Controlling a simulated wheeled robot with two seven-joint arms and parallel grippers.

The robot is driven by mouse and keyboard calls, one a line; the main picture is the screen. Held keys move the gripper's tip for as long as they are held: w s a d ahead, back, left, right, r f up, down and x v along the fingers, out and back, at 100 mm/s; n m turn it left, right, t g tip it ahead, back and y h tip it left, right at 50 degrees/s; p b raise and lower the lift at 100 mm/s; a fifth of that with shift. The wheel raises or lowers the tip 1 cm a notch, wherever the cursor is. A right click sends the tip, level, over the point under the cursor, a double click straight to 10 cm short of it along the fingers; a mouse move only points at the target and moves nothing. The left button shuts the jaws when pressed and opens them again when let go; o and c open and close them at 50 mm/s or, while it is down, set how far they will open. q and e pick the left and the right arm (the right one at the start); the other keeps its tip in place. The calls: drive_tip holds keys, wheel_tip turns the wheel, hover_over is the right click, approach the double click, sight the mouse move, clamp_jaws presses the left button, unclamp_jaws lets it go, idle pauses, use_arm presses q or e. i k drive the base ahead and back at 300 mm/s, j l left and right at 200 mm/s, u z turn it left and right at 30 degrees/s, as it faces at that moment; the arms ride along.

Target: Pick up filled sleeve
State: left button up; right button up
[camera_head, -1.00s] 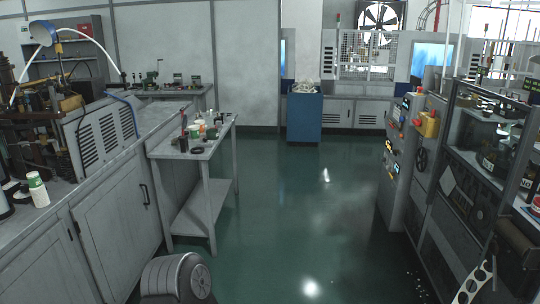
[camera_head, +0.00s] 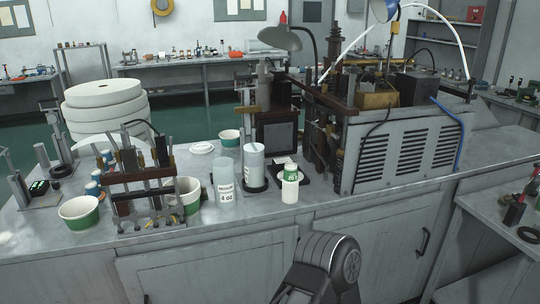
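On the grey workbench stand a translucent, sleeve-like cylinder with "4 oz" lettering (camera_head: 226,186) and a taller pale cylinder (camera_head: 254,162) on a dark round base. To their right is a white cup-like holder (camera_head: 290,190) with a green-labelled piece (camera_head: 291,171) in its top. I cannot tell for certain which of these is the filled sleeve. A dark rounded link of my own arm shows at the bottom, in front of the bench. Neither of my grippers is in view.
A rack of upright tools (camera_head: 145,185) stands left of the cylinders, with green-and-white tubs (camera_head: 79,213) around it. A vented grey machine (camera_head: 405,145) and a lamp (camera_head: 280,38) stand behind and right. The bench's front strip is mostly clear.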

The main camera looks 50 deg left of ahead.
sight(254, 153)
drive_tip(key=i+u, duration=0.3)
drive_tip(key=i, duration=0.15)
drive_tip(key=i+u, duration=0.35)
drive_tip(key=i+l+u, duration=0.3)
drive_tip(key=i, duration=0.2)
drive_tip(key=i+l+u, duration=0.3)
drive_tip(key=i+j, duration=0.05)
drive_tip(key=i, duration=0.05)
